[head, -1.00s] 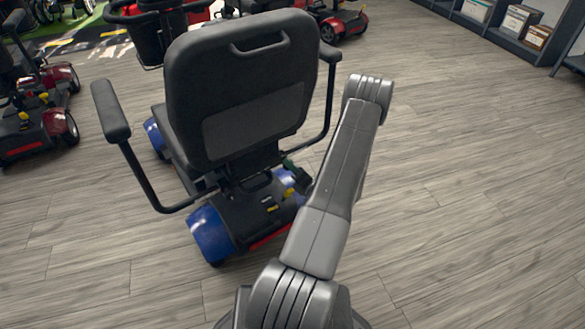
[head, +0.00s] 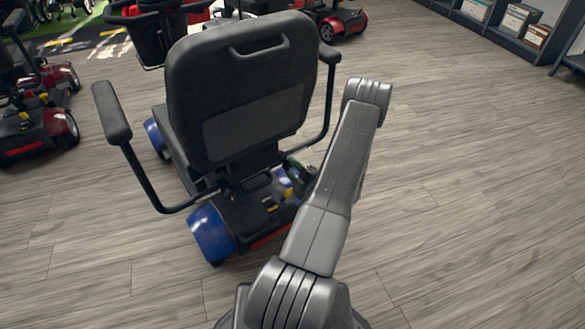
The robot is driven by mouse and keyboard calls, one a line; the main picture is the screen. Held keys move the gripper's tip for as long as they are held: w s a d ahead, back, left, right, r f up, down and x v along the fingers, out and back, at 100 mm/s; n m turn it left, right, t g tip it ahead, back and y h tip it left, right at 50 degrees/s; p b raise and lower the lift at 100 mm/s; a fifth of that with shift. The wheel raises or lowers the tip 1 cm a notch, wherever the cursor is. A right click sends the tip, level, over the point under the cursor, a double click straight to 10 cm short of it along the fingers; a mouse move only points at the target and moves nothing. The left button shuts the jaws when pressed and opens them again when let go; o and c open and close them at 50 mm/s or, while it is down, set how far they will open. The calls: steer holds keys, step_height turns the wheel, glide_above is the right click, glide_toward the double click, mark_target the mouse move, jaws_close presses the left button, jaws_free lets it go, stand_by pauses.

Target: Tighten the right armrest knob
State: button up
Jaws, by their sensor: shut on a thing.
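The blue and black scooter (head: 215,232) stands with its black seat back (head: 243,90) towards me. Its right armrest (head: 329,52) has a black tube that runs down and in under the seat. My gripper (head: 296,166) shows only in part, as a small dark and green shape left of my grey arm, low by the inner end of that tube. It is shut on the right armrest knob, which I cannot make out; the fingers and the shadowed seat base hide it.
The left armrest (head: 112,112) juts out on the other side. More scooters stand at the left (head: 38,125) and at the back (head: 338,18). A shelf with boxes (head: 517,20) lines the back right. The wood floor (head: 470,200) on the right is clear.

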steer(key=shift+m, duration=1.2)
steer(key=shift+f+m, duration=0.1)
steer(key=shift+m, duration=0.2)
steer(key=o, duration=1)
steer(key=p+v, duration=0.2)
steer(key=v, duration=1.2)
steer(key=shift+w, duration=0.1)
